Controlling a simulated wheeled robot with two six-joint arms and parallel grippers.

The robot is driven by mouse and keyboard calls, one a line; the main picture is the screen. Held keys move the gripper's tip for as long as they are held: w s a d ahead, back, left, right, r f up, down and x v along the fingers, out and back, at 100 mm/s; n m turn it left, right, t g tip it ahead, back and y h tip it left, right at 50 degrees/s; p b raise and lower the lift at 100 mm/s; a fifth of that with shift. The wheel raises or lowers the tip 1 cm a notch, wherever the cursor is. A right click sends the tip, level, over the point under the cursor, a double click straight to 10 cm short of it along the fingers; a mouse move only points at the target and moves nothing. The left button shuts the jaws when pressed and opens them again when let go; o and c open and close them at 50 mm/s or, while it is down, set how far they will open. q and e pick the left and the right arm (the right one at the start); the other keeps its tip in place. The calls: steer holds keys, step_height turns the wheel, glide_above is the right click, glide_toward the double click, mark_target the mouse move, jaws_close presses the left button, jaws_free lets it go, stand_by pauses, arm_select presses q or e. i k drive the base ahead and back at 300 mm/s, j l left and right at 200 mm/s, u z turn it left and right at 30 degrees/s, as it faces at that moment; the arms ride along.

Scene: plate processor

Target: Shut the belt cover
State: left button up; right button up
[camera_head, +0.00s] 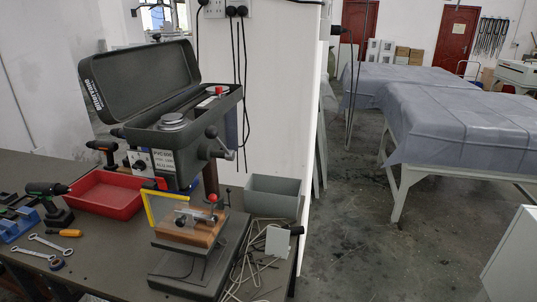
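The belt cover (140,75) is a dark grey-green lid on top of the bench drill press (180,150). It stands open, hinged up and tilted toward the back left, with white lettering on its edge. The open housing below shows a silver pulley (173,121) and a red-topped part (219,91) at its far end. Neither of my grippers shows in the head view.
A red tray (103,204), a cordless drill (48,198) and wrenches (47,246) lie on the dark workbench left of the press. A white wall edge (313,130) stands behind. Open floor (360,240) lies right of the bench.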

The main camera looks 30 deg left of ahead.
mark_target(121, 85)
steer(key=u, duration=1.35)
